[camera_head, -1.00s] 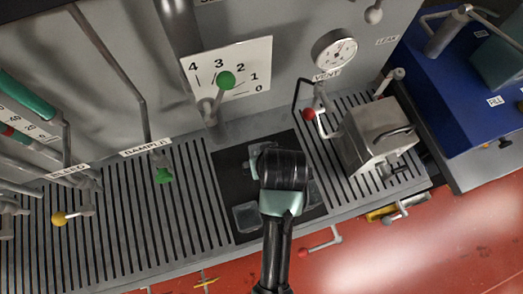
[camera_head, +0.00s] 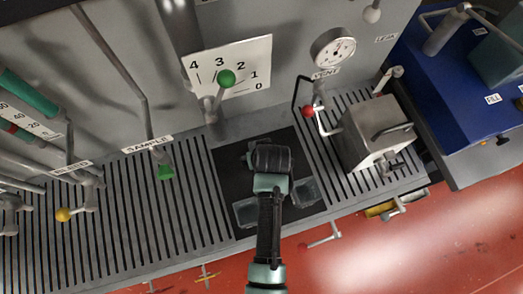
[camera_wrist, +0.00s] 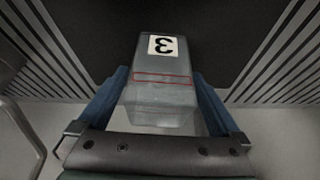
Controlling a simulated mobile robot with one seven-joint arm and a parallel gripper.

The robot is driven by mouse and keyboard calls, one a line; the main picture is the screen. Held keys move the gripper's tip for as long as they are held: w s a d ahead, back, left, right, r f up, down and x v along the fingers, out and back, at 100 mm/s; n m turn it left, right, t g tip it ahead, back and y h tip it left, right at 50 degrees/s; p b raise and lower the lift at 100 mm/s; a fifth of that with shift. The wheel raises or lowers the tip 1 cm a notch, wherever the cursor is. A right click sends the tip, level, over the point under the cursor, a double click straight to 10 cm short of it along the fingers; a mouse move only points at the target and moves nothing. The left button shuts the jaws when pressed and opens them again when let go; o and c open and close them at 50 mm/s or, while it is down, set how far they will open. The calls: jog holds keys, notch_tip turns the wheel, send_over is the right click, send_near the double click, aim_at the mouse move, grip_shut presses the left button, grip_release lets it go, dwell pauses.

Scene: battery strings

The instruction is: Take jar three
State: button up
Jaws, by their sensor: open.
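Jar three is a translucent grey block-like jar (camera_wrist: 160,102) with a white label that reads 3, seen upside down in the wrist view. A thin red outline runs across its side below the label. My gripper (camera_wrist: 160,78) is open, with one blue finger on each side of the jar; I cannot tell whether either finger touches it. In the head view my gripper (camera_head: 272,160) is over the back part of the dark mat (camera_head: 229,178) and hides most of what is under it.
Two other clear jars stand on the mat's front part, one at left (camera_head: 246,212) and one at right (camera_head: 304,192). A metal box (camera_head: 375,135) and a red-knobbed lever (camera_head: 308,112) are to the right. A green-knobbed lever (camera_head: 227,77) rises behind.

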jog(key=shift+c, duration=0.2)
jog(key=c, duration=1.3)
jog(key=shift+o, duration=0.2)
